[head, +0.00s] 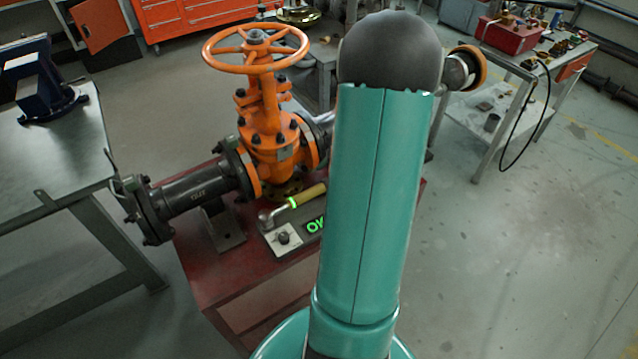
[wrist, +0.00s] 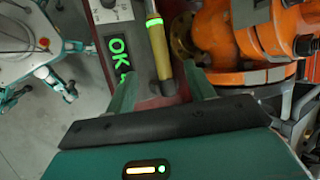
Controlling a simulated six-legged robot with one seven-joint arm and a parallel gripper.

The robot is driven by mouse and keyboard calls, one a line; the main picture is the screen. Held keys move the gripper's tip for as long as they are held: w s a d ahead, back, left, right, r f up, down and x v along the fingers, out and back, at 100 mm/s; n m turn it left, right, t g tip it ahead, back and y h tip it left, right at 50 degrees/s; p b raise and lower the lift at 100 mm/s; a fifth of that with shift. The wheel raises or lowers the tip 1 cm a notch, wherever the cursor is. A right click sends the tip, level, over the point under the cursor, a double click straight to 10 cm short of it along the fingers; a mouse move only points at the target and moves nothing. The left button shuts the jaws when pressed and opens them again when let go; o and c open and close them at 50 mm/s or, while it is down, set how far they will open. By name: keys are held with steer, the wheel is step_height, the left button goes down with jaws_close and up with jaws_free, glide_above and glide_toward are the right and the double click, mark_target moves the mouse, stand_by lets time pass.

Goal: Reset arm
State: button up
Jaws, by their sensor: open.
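An orange gate valve (head: 268,140) with a spoked orange handwheel (head: 256,50) stands on a dark red bench (head: 215,270). The valve body also shows at the right of the wrist view (wrist: 225,35). A wrench (head: 308,195) with a yellow handle and a glowing green band lies beside a small panel with a lit green "OK" display (head: 315,226). In the wrist view my gripper (wrist: 159,72) is open, its two teal fingers apart. The wrench handle (wrist: 160,50) appears between them; I cannot tell the gap in depth. My arm hides the gripper in the head view.
A dark flanged pipe (head: 195,192) runs left from the valve. A metal table with a blue vise (head: 40,85) stands at left. A cart with a red box (head: 510,35) stands at back right. The floor at right (head: 530,250) is clear.

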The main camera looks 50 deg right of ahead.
steer(key=shift+v, duration=0.8)
steer(key=shift+a, duration=0.1)
steer(key=w+a+r+n+g, duration=0.1)
steer(key=w+a+r+n, duration=0.2)
steer(key=a+r+n, duration=0.5)
steer(key=w+a+r+n+g, duration=0.1)
steer(key=w+a+r+n, duration=0.15)
steer(key=a+r, duration=0.65)
steer(key=s+a+r+n+h, duration=0.1)
steer(key=s+a+r+n, duration=0.1)
steer(key=a, duration=0.4)
steer(key=s+a+r+n+h, duration=0.1)
steer(key=s+a+r+n, duration=0.1)
steer(key=s+a+n, duration=0.2)
steer(key=s+a+r+n+t, duration=0.1)
steer(key=s+a+r+n, duration=0.1)
steer(key=a, duration=0.8)
steer(key=shift+s+n+h, duration=0.4)
steer(key=shift+s+n, duration=0.05)
steer(key=shift+n, duration=0.5)
